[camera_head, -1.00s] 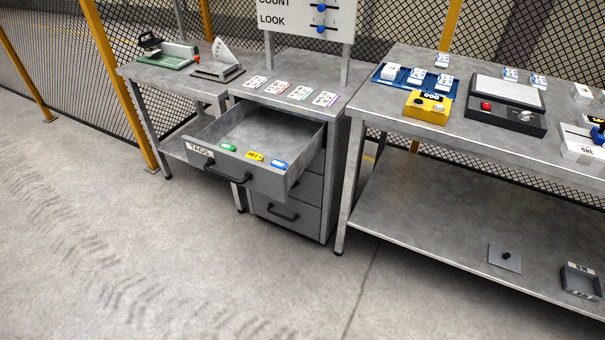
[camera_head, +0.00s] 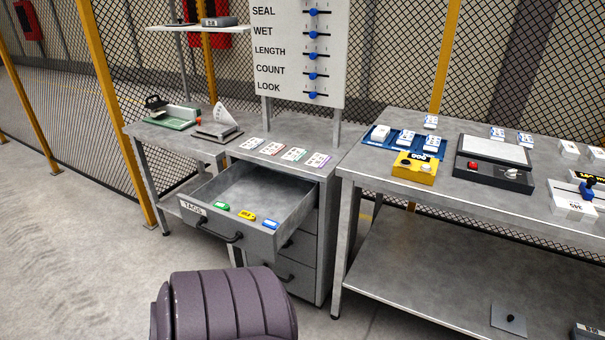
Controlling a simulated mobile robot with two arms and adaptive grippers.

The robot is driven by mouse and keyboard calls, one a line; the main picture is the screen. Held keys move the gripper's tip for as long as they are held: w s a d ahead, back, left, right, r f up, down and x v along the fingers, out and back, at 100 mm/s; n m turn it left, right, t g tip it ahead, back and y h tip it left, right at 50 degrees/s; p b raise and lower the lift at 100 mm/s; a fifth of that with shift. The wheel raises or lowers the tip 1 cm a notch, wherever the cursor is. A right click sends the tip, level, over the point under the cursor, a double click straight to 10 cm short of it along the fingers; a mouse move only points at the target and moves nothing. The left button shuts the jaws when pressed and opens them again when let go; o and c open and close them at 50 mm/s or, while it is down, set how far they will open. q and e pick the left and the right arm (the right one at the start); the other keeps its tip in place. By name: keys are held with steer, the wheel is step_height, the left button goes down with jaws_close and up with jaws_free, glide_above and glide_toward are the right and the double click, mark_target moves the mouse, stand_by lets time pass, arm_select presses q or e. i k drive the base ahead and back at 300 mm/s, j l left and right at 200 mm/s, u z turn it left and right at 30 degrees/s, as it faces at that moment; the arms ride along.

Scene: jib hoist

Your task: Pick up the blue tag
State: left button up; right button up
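The blue tag (camera_head: 271,224) lies in the open drawer (camera_head: 216,232) labelled TAGS, near its front edge at the right. A yellow tag (camera_head: 246,216) and a green tag (camera_head: 221,206) lie in a row to its left. The blue tag is unobstructed in the head view. Neither of my grippers is in view.
The drawer cabinet carries several cards (camera_head: 293,154) on top and a sign board (camera_head: 297,50) behind. A workbench (camera_head: 380,184) with a yellow device (camera_head: 414,168) stands to the right. A lower side table (camera_head: 166,138) stands at the left. Floor is open at the left front.

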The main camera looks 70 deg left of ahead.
mark_target(271, 224)
steer(key=k+j+z, duration=0.1)
steer(key=j, duration=0.3)
steer(key=k+j, duration=0.1)
steer(key=j, duration=0.35)
steer(key=j+z, duration=0.15)
steer(key=j, duration=0.25)
steer(key=k+j, duration=0.2)
steer(key=j, duration=0.2)
steer(key=k+j+z, duration=0.15)
steer(key=j, duration=0.25)
steer(key=k+j, duration=0.1)
steer(key=j, duration=0.3)
steer(key=k+j+z, duration=0.15)
steer(key=j, duration=0.25)
